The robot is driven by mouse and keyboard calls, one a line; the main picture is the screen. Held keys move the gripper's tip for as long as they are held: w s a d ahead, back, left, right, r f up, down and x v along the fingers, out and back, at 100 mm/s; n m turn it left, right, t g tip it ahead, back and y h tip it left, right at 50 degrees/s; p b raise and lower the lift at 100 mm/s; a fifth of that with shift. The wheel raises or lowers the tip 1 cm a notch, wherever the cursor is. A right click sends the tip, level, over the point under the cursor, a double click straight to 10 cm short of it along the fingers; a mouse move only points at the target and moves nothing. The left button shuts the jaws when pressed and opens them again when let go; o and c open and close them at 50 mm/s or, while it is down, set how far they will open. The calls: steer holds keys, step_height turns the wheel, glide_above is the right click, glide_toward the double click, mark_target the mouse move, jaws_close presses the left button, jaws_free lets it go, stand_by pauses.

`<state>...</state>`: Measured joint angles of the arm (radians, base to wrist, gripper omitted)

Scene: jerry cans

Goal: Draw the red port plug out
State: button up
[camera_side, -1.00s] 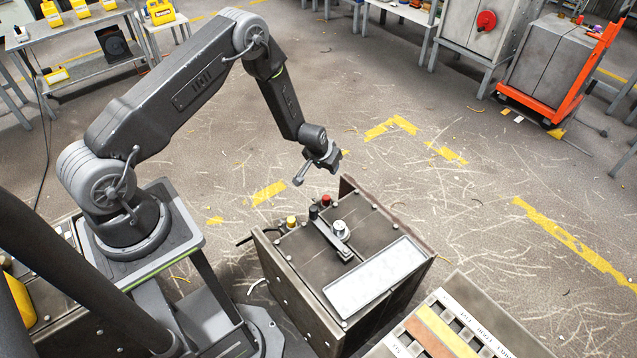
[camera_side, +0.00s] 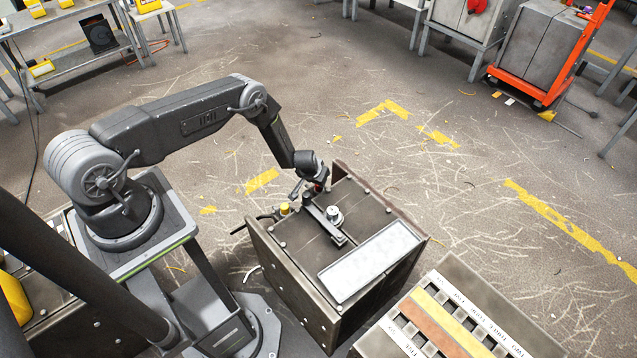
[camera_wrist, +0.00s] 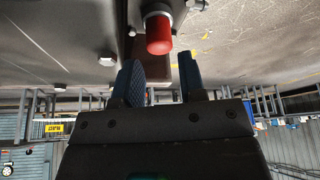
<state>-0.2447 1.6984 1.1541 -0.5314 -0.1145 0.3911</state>
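The red port plug (camera_wrist: 159,36) stands out from a metal collar on a dark panel in the wrist view. In the side view only a small bit of red (camera_side: 320,187) shows beside my gripper (camera_side: 314,184), at the far end of the dark steel box (camera_side: 290,262). In the wrist view my gripper (camera_wrist: 158,66) is open, its two blue-padded fingers pointing at the plug. The plug's red end lies just beyond the fingertips, roughly centred between them. I see no contact between fingers and plug.
A yellow plug (camera_side: 284,208) and a silver knob (camera_side: 333,213) on a dark bar are close by on the box top. A pale plate (camera_side: 371,262) covers its near part. A raised wall edges the far side. A slotted, labelled rack (camera_side: 455,283) stands at lower right.

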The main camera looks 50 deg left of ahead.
steer(key=shift+x, duration=2)
steer(key=c, duration=0.7)
steer(key=shift+r, duration=0.75)
steer(key=shift+r, duration=2.05)
